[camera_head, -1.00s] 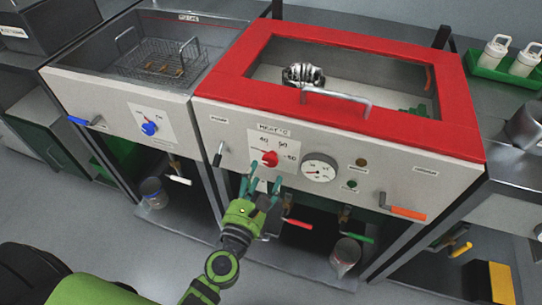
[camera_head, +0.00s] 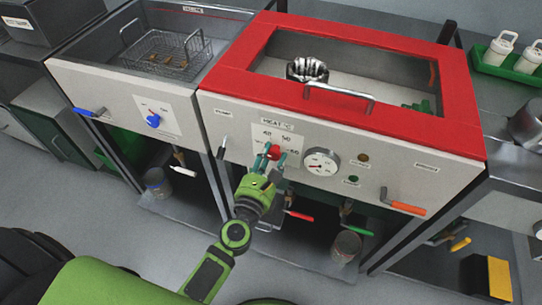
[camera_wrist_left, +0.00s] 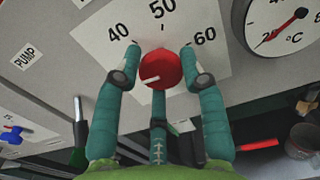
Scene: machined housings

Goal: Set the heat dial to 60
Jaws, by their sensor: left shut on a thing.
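The red heat dial (camera_head: 274,151) is on the white front panel under the red-framed tank, on a plate marked 40, 50 and 60. It also shows in the left wrist view (camera_wrist_left: 161,70), where its white mark lies toward the left and slightly down, below the 40. My left gripper (camera_head: 272,160) is shut on the dial; in the left wrist view its teal fingers (camera_wrist_left: 162,47) lie on both sides of the knob, and a third finger is below. My right gripper is not in view.
A round gauge (camera_head: 321,162) sits close right of the dial. A black-handled PUMP lever (camera_head: 223,147) is to its left, and an orange-handled lever (camera_head: 403,206) is farther right. A blue dial (camera_head: 153,121) is on the left unit. A metal handle (camera_head: 340,94) sticks out above.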

